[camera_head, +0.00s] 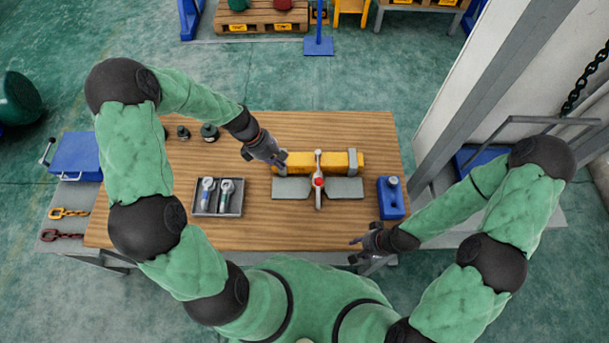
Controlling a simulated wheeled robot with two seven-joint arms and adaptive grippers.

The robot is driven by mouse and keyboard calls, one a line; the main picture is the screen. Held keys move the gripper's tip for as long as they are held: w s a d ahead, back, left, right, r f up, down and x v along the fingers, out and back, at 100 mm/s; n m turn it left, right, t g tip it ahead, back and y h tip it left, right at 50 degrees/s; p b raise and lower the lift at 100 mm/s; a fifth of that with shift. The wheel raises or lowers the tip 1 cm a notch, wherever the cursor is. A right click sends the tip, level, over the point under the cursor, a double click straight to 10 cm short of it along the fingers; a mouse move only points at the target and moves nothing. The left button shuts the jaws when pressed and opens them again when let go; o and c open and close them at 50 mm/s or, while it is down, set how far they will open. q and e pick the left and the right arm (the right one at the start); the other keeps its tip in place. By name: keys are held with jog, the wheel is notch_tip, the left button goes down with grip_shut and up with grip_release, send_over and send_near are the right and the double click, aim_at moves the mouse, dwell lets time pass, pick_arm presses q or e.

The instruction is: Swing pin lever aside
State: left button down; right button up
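A pale metal lever (319,163) with a red spot near its middle lies across the centre of a fixture on the wooden table. I take it for the pin lever. It crosses a yellow bar (301,162) and runs between two grey plates (292,188). My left gripper (279,161) is at the left end of the yellow bar, left of the lever and apart from it. Its fingers are too small to read, and whether it touches the bar I cannot tell. My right gripper (353,250) is open and empty at the table's front edge, below and right of the lever.
A grey tray (217,212) with two shackle-like parts sits left of the fixture. A blue block (391,198) stands at its right. Dark weights (209,132) stand at the back left. The back right of the wooden table (350,125) is clear.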

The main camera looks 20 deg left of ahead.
aim_at(318, 167)
pick_arm(q)
jog(key=x, duration=1)
jog(key=shift+w, duration=0.1)
jog(key=d, duration=0.4)
jog(key=shift+w+r, duration=0.25)
jog(key=shift+r, duration=0.1)
jog(key=shift+d, duration=0.2)
jog(key=shift+s+d+n, duration=0.1)
jog(key=shift+d+n, duration=0.15)
jog(key=shift+n, duration=0.15)
